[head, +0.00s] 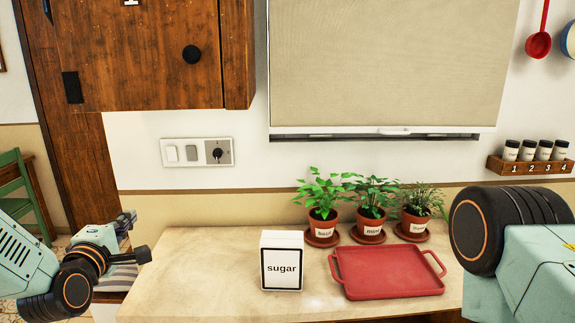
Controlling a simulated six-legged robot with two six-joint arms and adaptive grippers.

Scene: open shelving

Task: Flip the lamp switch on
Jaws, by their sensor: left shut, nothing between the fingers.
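A switch plate (197,138) is on the white wall below the wooden cabinet. It carries a white switch (171,153), a grey switch (191,153) and a black round fitting (217,153) on a grey square. No lamp shows, and I cannot tell which switch belongs to it. My left gripper (143,254) is shut and empty at the left end of the counter, below the plate and well apart from it. My right arm comes in at the right edge, but its gripper is out of view.
The counter (210,270) holds a white sugar box (282,262), a red tray (390,272) and potted herbs (322,213) on saucers. A wooden cabinet (140,60) overhangs the switch plate. A spice rack (530,166) hangs at right. The wall around the plate is clear.

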